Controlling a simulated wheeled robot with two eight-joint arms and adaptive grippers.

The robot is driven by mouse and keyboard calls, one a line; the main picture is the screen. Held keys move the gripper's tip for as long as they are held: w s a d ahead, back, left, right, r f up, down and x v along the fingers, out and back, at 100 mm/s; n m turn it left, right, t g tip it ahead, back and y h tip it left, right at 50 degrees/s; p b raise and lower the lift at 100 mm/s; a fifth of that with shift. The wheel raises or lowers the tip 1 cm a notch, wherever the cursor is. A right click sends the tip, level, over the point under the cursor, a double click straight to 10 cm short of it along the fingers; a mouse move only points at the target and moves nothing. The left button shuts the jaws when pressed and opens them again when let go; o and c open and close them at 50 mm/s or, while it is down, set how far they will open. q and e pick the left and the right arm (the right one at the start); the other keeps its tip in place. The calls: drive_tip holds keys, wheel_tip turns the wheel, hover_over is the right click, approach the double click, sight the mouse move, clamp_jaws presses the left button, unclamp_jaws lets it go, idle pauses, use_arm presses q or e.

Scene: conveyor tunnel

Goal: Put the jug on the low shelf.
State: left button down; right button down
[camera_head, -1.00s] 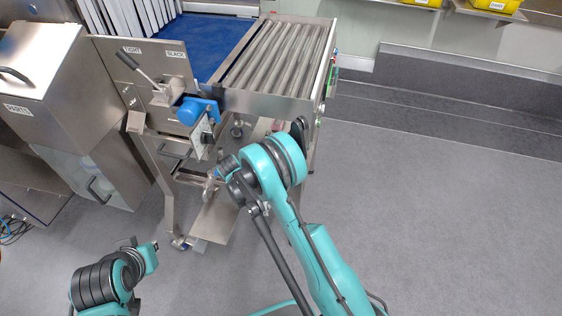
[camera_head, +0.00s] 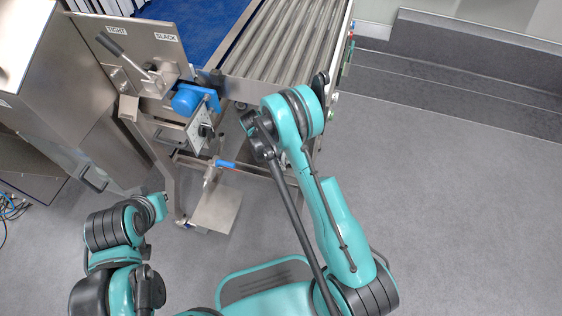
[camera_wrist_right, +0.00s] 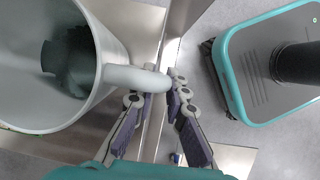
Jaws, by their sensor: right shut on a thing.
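The jug (camera_wrist_right: 108,80) is a pale grey-white open vessel, large at the left of the right wrist view, with dark shapes showing inside its mouth. My right gripper (camera_wrist_right: 174,86) is shut on the jug's handle (camera_wrist_right: 140,78). In the head view, my right arm hides the jug and most of that gripper. A low steel plate (camera_head: 215,210), apparently the low shelf, lies near the floor under the conveyor frame. Steel surfaces (camera_wrist_right: 133,18) also show beyond the jug in the right wrist view. My left arm is at the lower left; its gripper cannot be made out.
The roller conveyor (camera_head: 288,40) stands above and beyond the low plate. A blue motor-like part (camera_head: 192,98), a control box and a blue-handled lever (camera_head: 226,163) sit on its near side. A steel cabinet (camera_head: 75,100) stands left. Grey floor (camera_head: 450,200) is clear on the right.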

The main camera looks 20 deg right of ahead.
drive_tip(key=shift+f, duration=0.85)
drive_tip(key=shift+w+f, duration=0.15)
drive_tip(key=c, duration=1.6)
unclamp_jaws()
use_arm(q)
drive_tip(key=shift+w+a+f, duration=0.15)
drive_tip(key=shift+w+f, duration=0.1)
drive_tip(key=shift+f, duration=0.1)
use_arm(e)
drive_tip(key=shift+o, duration=0.2)
